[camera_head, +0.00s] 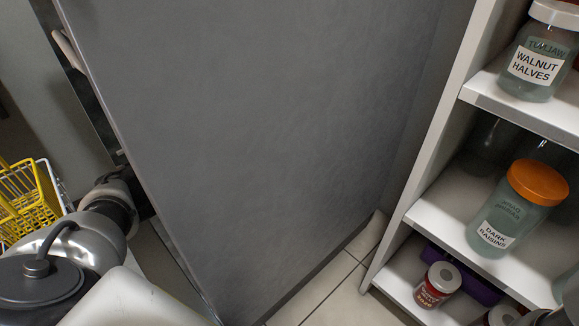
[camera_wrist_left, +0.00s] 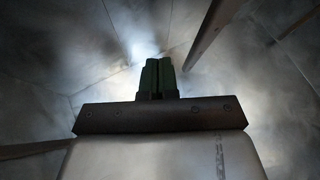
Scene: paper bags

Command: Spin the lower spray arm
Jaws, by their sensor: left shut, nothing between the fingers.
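No spray arm can be made out in either view. My left gripper (camera_wrist_left: 158,66) shows in the left wrist view with its dark green fingers together and nothing between them. Around it are hazy grey, tile-like surfaces with a bright glare, and I cannot tell what they belong to. In the head view my left arm comes in at the lower left and reaches behind the edge of a large grey panel (camera_head: 260,130). The panel hides the gripper end there. My right gripper is not in view.
A yellow wire basket (camera_head: 28,205) is at the far left. A white shelf unit (camera_head: 440,215) at the right holds a walnut jar (camera_head: 540,62), an orange-lidded raisin jar (camera_head: 510,215) and a red can (camera_head: 436,287). Tiled floor (camera_head: 335,300) shows between panel and shelves.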

